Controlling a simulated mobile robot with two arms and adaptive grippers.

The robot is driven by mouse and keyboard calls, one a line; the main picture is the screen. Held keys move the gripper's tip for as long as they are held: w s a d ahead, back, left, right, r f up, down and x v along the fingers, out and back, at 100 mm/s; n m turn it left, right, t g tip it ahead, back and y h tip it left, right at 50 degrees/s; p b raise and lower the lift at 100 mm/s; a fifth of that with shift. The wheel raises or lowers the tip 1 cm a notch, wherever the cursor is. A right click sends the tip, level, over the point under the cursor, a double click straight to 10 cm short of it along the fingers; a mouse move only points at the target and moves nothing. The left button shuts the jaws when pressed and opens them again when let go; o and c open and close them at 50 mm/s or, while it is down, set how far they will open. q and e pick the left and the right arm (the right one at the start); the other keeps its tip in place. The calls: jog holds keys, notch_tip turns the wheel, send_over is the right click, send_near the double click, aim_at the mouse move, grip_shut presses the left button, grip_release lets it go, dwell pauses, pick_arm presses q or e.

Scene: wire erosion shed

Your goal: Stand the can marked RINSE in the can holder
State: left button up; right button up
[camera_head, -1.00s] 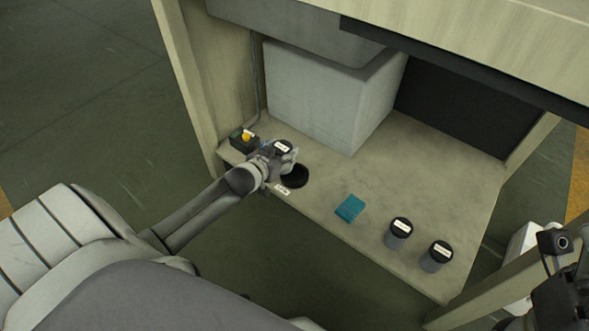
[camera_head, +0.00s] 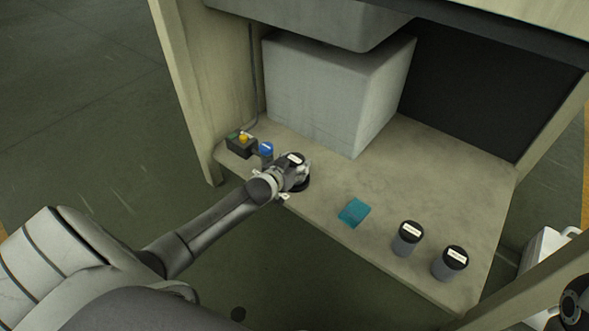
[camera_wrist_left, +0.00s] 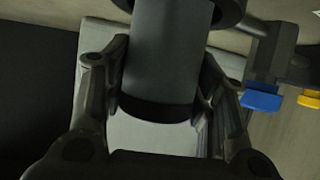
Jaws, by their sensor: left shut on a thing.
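My left gripper (camera_head: 300,172) is shut on a grey can (camera_wrist_left: 165,50) with a black lid and a white label (camera_head: 296,158); the label is too small to read. The can looks upright. The can holder (camera_head: 303,184), a black round piece on the shelf, is partly hidden beneath the gripper and can. In the left wrist view the fingers grip the can from both sides and a black ring (camera_wrist_left: 232,8) shows at its far end. Whether the can's base is seated in it I cannot tell. My right gripper's fingers are not in view.
A large grey block (camera_head: 330,95) stands behind.

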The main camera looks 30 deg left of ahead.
pick_arm(q)
jog(key=shift+r, duration=0.1)
jog(key=o, duration=0.7)
jog(key=shift+f, duration=0.25)
jog(key=o, duration=0.5)
jog(key=shift+c, duration=0.2)
jog(key=shift+r, duration=0.15)
